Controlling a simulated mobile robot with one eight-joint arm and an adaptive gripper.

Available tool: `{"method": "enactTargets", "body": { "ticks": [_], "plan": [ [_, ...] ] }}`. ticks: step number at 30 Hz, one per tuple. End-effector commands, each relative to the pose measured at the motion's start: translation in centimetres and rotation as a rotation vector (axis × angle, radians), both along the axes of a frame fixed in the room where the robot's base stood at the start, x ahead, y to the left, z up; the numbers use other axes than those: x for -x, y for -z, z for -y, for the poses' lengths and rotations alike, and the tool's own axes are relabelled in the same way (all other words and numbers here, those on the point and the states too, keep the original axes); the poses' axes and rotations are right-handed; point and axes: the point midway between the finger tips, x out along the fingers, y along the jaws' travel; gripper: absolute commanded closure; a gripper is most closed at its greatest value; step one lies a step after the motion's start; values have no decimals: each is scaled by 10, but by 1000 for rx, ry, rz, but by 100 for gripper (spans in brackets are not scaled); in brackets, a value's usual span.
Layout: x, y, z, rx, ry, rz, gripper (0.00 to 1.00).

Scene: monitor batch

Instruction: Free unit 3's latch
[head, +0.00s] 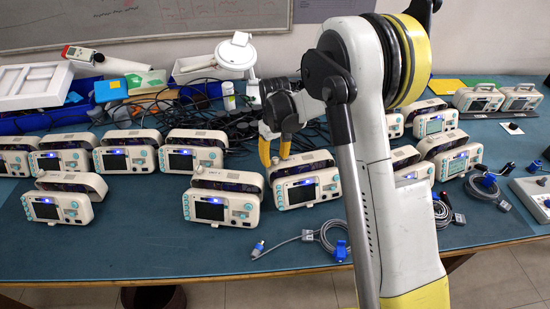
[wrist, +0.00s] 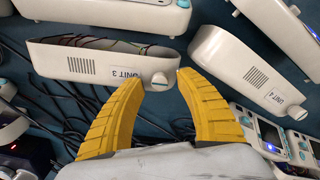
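In the wrist view, unit 3 (wrist: 95,65) is a pale grey-white casing with a vent grille and the label "UNIT 3". A round, slotted, knob-like latch (wrist: 159,80) sticks out at its right end. My gripper (wrist: 163,78) has two curved yellow fingers spread apart, with the latch between their tips. A gap shows on both sides of the latch, and I cannot see contact. In the head view, my gripper (head: 275,158) is just above the back left of a monitor (head: 305,190) with a lit screen. Its label does not show there.
Unit 4 (wrist: 245,75) stands close to the right in the wrist view. Several similar monitors stand around in the head view, including one just left (head: 220,208). Black cables (head: 180,100) lie behind, and a coiled grey cable (head: 325,236) lies in front on the blue-green table (head: 150,255).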

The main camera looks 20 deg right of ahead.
Motion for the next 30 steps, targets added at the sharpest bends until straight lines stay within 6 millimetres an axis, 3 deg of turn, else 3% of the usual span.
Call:
{"method": "enactTargets", "body": {
  "ticks": [8, 21, 30],
  "plan": [
    [1, -15, 0, 0, 0, -1, 59],
    [0, -104, 0, 0, 0, 0, 59],
    [0, -121, 0, 0, 0, 0, 59]
  ]
}}
